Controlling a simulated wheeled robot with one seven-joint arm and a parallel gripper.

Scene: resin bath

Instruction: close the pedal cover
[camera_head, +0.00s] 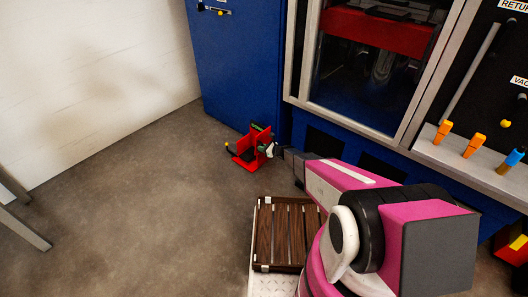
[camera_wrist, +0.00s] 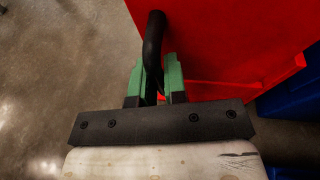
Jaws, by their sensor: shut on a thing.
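The red pedal cover (camera_head: 241,158) sits low on the floor in front of the blue cabinet, and its red panel fills the upper right of the wrist view (camera_wrist: 220,45). A black curved handle (camera_wrist: 154,40) stands out beside the red panel. My gripper (camera_wrist: 158,82) has its green fingers on either side of the handle and is shut on it. In the head view my gripper end is small at the cover's right side, and the pedal inside cannot be made out clearly.
A blue cabinet (camera_head: 235,70) stands right behind the cover. A brown slatted platform (camera_head: 285,235) lies to the cover's front right. A panel with orange-handled and blue-handled valves (camera_head: 474,145) is at the right. The grey floor (camera_head: 130,200) to the left is clear.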

